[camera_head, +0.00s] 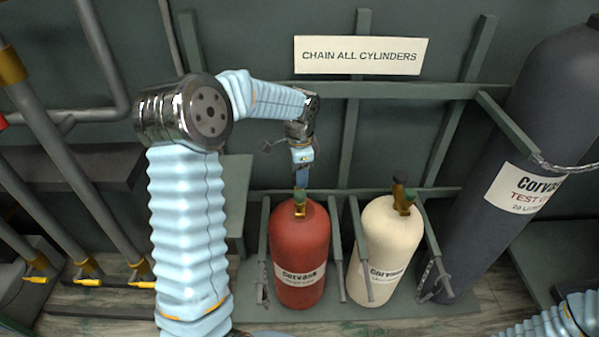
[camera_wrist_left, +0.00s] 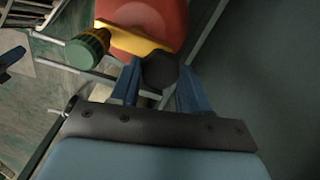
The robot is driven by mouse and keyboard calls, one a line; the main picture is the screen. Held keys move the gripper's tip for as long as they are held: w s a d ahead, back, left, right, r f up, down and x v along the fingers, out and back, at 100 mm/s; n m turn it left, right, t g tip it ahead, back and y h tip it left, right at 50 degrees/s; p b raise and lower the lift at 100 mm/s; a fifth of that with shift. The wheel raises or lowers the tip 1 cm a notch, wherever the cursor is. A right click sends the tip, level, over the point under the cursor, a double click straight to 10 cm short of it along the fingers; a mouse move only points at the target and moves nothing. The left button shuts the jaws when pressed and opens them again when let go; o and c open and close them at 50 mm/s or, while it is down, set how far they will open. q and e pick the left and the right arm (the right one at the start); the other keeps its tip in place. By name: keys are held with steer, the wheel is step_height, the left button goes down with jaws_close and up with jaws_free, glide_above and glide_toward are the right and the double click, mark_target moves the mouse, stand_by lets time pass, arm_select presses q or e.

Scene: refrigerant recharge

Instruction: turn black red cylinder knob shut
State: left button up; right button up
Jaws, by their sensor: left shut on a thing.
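The red cylinder (camera_head: 301,245) stands upright in the rack in the head view, and part of its red body shows at the top of the wrist view (camera_wrist_left: 160,12). In the wrist view its brass valve (camera_wrist_left: 132,42) carries a green knob (camera_wrist_left: 90,48) on the left and a black knob (camera_wrist_left: 160,71). My left gripper (camera_head: 301,182) is above the cylinder's top. In the wrist view its blue fingers (camera_wrist_left: 158,80) are shut on the black knob, one on each side. The black knob is hidden in the head view. My right gripper is out of view.
A cream cylinder (camera_head: 383,243) stands just right of the red one. A large dark grey cylinder (camera_head: 520,140) leans at the right with a chain (camera_head: 565,167). Rack bars (camera_head: 335,248) flank the cylinders. Pipes (camera_head: 70,150) with yellow fittings are at the left.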

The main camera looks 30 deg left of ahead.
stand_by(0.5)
arm_select(q)
steer(key=o, duration=1.1)
steer(key=shift+c, duration=0.2)
steer(key=shift+r, duration=0.1)
step_height(320, 180, up, 14)
steer(key=shift+f, duration=0.2)
